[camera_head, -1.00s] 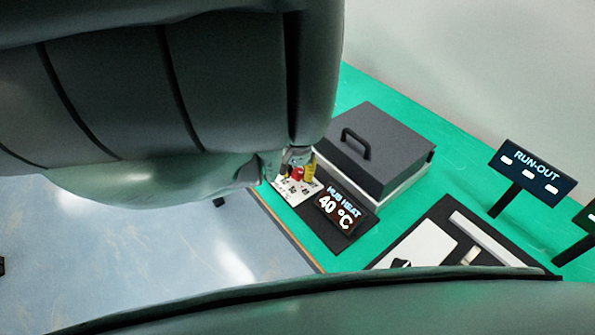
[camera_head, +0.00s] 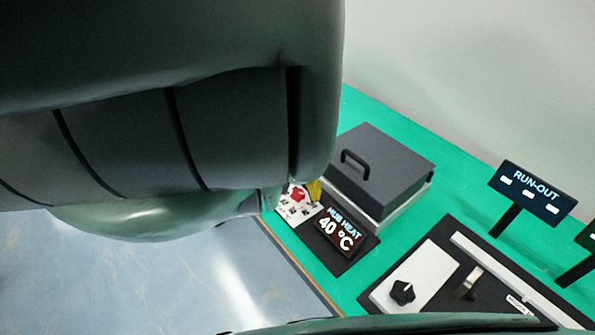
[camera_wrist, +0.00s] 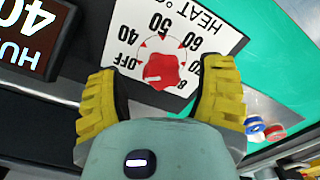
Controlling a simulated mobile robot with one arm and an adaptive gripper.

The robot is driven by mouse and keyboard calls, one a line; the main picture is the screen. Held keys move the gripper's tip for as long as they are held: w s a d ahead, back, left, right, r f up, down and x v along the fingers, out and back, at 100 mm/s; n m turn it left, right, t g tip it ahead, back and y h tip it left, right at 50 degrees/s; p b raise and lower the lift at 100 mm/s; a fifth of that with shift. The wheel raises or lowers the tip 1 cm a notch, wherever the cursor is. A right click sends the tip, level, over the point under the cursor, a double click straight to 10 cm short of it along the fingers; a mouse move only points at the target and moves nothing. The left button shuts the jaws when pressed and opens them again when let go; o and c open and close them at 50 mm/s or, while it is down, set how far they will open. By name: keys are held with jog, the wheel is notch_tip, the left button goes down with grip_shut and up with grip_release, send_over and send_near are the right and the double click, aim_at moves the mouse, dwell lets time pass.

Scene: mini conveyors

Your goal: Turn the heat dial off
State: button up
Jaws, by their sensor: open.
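The red heat dial (camera_wrist: 161,72) sits on a white plate (camera_wrist: 218,30) marked OFF, 40, 50, 60 and 80. In the head view the dial (camera_head: 297,193) shows beside a yellow fingertip (camera_head: 314,190), and my arm hides part of the plate. The hub heat display (camera_head: 340,232) reads 40 °C; its edge shows in the wrist view (camera_wrist: 30,35).
A dark box with a handle (camera_head: 382,165) stands behind the display on the green table (camera_head: 365,115). A panel with a black knob (camera_head: 402,292) and a slot lies at the front right. A RUN-OUT sign (camera_head: 532,193) stands at the right.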

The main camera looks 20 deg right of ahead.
aim_at(297, 192)
notch_tip(297, 192, up, 9)
jog(key=shift+a+f, duration=0.15)
notch_tip(297, 192, up, 3)
jog(key=shift+f, duration=0.2)
dwell(0.4)
jog(key=shift+s, duration=0.1)
dwell(0.5)
